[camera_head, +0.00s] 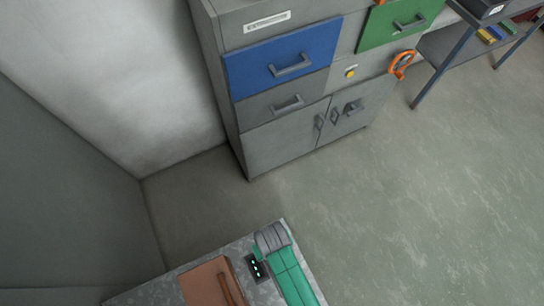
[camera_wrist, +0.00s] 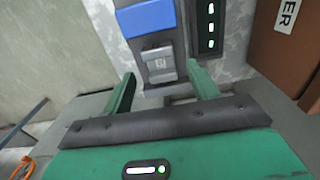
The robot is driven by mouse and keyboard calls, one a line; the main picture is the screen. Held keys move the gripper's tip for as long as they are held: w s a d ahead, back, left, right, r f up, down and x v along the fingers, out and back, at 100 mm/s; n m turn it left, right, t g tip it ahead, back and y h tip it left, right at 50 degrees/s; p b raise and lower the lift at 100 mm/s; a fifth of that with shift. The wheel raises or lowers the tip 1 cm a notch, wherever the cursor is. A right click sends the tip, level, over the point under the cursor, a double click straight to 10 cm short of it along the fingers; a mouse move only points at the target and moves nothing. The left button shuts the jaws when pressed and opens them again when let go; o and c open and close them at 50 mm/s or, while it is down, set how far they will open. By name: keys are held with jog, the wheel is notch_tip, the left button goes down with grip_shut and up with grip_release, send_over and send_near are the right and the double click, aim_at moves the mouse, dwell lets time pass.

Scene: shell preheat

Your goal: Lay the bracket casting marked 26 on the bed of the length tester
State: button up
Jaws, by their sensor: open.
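My gripper (camera_wrist: 160,74) is green, with its two fingers apart and pointing up the wrist view. Between and just beyond the fingertips is a grey block (camera_wrist: 158,54) with a small pale plate; the mark on the plate is too small to read. A blue part (camera_wrist: 146,18) adjoins the block's far end. I cannot tell whether the block is the casting marked 26 or part of the length tester. A dark panel with three lit green marks (camera_wrist: 210,28) stands beside it; it also shows in the head view (camera_head: 256,268). No number 26 is readable.
A brown box-like thing (camera_head: 208,283) lies on the mottled bench (camera_head: 160,292); in the wrist view its label (camera_wrist: 287,14) ends in "ER". A grey cabinet (camera_head: 285,150) with blue (camera_head: 282,58) and green (camera_head: 398,22) drawers stands beyond. Open floor lies at right.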

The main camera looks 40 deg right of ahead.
notch_tip(320, 180, up, 9)
jog(key=shift+f+p, duration=0.2)
jog(key=shift+p, duration=0.15)
jog(key=shift+w, duration=0.1)
jog(key=w+a+r+n+t+h, duration=0.1)
jog(key=w+r+t, duration=0.5)
jog(key=w+r, duration=0.75)
jog(key=w+a+r+t, duration=0.2)
jog(key=w+r+t, duration=0.55)
jog(key=r, duration=1.15)
notch_tip(320, 180, up, 19)
jog(key=w+a+t, duration=0.2)
jog(key=t, duration=0.2)
jog(key=s+a+r+n+t, duration=0.1)
jog(key=s+r, duration=0.4)
jog(key=r, duration=0.5)
jog(key=s+a+r+t+y, duration=0.1)
jog(key=s+a+r+t, duration=0.2)
jog(key=r, duration=0.7)
jog(key=s+t, duration=0.2)
jog(key=t, duration=0.1)
jog(key=shift+r+n, duration=0.35)
jog(key=shift+n, duration=0.05)
